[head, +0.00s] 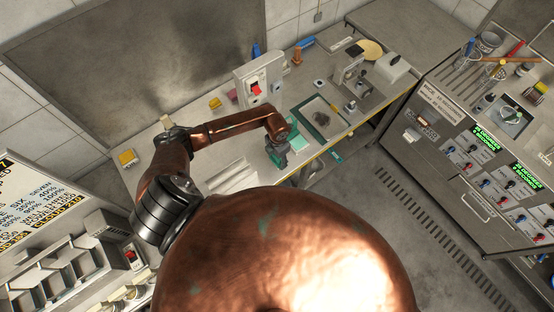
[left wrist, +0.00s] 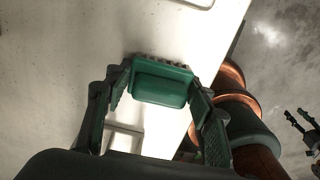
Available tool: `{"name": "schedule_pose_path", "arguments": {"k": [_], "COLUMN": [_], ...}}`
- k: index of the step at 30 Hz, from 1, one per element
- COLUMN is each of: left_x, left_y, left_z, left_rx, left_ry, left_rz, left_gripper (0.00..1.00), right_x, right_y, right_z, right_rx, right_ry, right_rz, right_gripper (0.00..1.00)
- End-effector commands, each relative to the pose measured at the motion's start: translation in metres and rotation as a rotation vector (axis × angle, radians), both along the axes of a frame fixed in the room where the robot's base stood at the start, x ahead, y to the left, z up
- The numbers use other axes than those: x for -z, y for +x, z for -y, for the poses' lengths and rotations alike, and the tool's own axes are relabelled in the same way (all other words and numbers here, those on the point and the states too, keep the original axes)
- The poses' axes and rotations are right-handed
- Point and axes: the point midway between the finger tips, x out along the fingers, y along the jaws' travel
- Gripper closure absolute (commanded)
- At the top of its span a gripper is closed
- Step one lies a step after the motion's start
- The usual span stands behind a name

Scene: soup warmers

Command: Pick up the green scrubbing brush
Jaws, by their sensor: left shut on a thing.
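The green scrubbing brush (left wrist: 160,83) is between the fingers of my left gripper (left wrist: 158,108) in the left wrist view. Its green back faces the camera, and a dark, bristly edge shows along its far side. The left gripper is shut on it, one finger at each end. In the head view my left gripper (head: 281,156) is over the front part of the counter, and the brush cannot be told apart there. My right gripper (left wrist: 303,128) shows small at the right edge of the left wrist view, fingers apart and empty.
The pale counter (head: 232,176) runs along the wall. A sink (head: 322,117) with a dark thing in it lies right of my left gripper. A white box with a red switch (head: 255,88) stands behind.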

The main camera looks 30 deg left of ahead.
Motion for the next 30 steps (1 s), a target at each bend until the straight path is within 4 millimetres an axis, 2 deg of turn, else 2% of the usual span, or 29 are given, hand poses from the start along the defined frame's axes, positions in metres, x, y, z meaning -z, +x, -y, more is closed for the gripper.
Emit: {"name": "schedule_pose_path", "arguments": {"k": [11, 17, 25, 30], "left_x": [-0.007, -0.035, -0.093, -0.109], "left_y": [0.001, 0.000, -0.040, -0.072], "left_z": [0.000, 0.000, 0.036, 0.064], "left_rx": [-0.001, 0.003, 0.007, 0.006], "left_ry": [0.000, 0.000, 0.000, -0.001], "left_rz": [0.001, 0.004, 0.005, 0.003], "left_gripper": [0.76, 0.76, 0.76, 0.76], "right_x": [0.001, 0.005, 0.019, 0.030], "right_y": [0.000, 0.000, 0.000, 0.000], "right_z": [0.003, 0.006, 0.007, 0.006], "right_rx": [-0.002, -0.002, -0.003, -0.003], "right_ry": [-0.003, -0.006, -0.007, -0.006], "right_rz": [0.000, 0.000, 0.000, 0.000], "right_gripper": [0.60, 0.60, 0.60, 0.60]}}
